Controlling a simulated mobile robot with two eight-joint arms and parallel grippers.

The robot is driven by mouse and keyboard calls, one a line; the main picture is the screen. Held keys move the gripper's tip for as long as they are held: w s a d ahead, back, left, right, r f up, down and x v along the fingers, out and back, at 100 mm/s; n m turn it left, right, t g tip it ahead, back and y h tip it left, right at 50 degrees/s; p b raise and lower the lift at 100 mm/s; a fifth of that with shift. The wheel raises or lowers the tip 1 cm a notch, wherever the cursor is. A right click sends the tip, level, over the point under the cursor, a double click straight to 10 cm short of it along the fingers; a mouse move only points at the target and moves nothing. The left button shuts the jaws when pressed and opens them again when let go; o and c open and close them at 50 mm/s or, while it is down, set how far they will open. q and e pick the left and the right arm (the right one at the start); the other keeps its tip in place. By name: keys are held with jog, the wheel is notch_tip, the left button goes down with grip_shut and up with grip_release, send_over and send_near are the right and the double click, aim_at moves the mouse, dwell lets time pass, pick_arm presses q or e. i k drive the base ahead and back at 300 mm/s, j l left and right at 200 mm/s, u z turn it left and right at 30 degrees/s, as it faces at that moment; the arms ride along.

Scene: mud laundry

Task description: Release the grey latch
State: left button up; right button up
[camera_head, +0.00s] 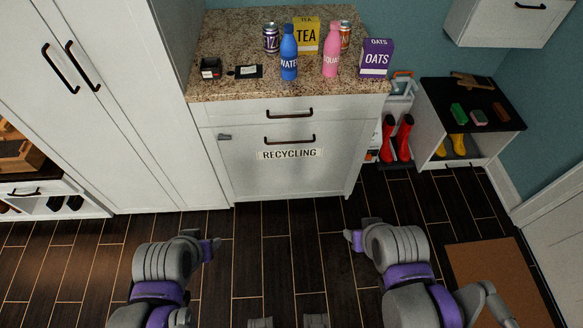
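The small grey latch (224,137) sits at the upper left of the white recycling cabinet door (240,175), just below the drawer. The door is closed, with a dark handle (289,139) and a "RECYCLING" label. My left gripper (212,248) is low over the floor in front of the cabinet, below the latch in the picture and well apart from it. My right gripper (352,238) is over the floor to the right, also apart from the cabinet. Both touch nothing that I can see. Their finger openings are too small to make out.
The granite counter (220,40) above holds a blue bottle (289,55), a pink bottle (331,50), boxes and cans. Red boots (396,138) and a low shoe bench (440,100) stand right. A tall white cupboard (110,110) stands left. The dark floor in front is clear.

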aim_at(221, 137)
jog(key=i+l, duration=0.35)
jog(key=i+l+u, duration=0.15)
jog(key=i+l, duration=0.2)
jog(key=l, duration=0.15)
